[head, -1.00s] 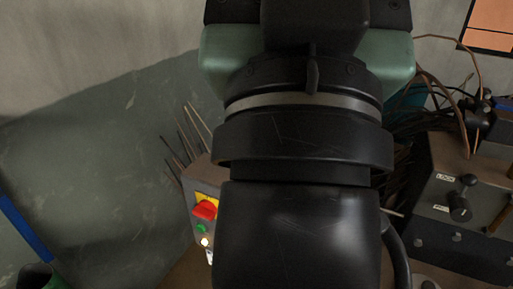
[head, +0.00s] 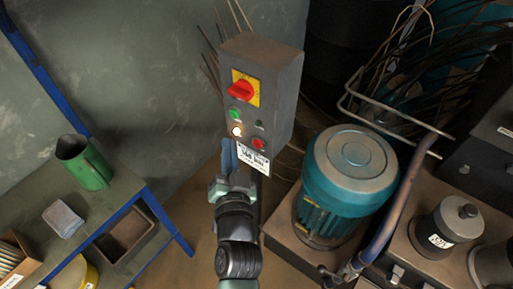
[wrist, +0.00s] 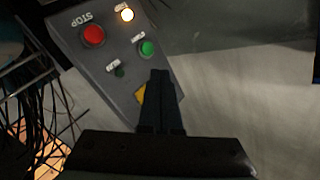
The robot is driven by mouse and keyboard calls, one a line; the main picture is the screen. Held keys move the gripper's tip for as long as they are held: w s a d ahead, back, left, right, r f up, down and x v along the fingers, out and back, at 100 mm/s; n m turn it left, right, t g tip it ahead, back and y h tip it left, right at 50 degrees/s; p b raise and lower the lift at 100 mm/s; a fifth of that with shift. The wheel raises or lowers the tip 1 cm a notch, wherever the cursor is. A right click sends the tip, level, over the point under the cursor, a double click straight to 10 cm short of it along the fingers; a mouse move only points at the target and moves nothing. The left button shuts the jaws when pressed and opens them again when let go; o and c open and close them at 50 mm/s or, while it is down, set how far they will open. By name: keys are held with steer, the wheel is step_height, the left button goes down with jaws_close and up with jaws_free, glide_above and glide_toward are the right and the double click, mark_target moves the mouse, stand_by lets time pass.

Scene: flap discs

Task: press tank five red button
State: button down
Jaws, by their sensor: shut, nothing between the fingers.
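A grey control box (head: 277,88) stands in the middle of the head view. Its front has a red rotary knob (head: 242,91) on a yellow plate, a green button (head: 235,114), a lit white lamp (head: 237,131), a small dark button (head: 259,125) and a red button (head: 258,143). In the wrist view the red button (wrist: 93,36) is marked STOP, upside down, at upper left. My gripper (head: 228,147) appears just below the box's lower left edge. In the wrist view its shut, empty fingers (wrist: 160,74) overlap the yellow plate and hide the knob. I cannot tell contact.
A teal motor-like drum (head: 345,185) stands right of the box, with a bent metal handle and dark cables nearby. A grey wall is behind; loose wires stick out behind the box.

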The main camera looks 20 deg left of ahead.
mark_target(258, 143)
steer(key=s+f+g, duration=0.1)
steer(key=s+f, duration=0.2)
steer(key=f, duration=0.5)
steer(key=shift+a+m, duration=0.15)
steer(key=shift+m, duration=0.25)
steer(key=shift+b, duration=0.3)
steer(key=w+d+b, duration=0.3)
steer(key=w+b, duration=0.2)
steer(key=w, duration=0.3)
steer(key=shift+w, duration=0.15)
steer(key=shift+w+f, duration=0.1)
stand_by(1.1)
steer(key=shift+w+d+b, duration=0.15)
steer(key=shift+w+b, duration=0.15)
steer(key=shift+b, duration=0.1)
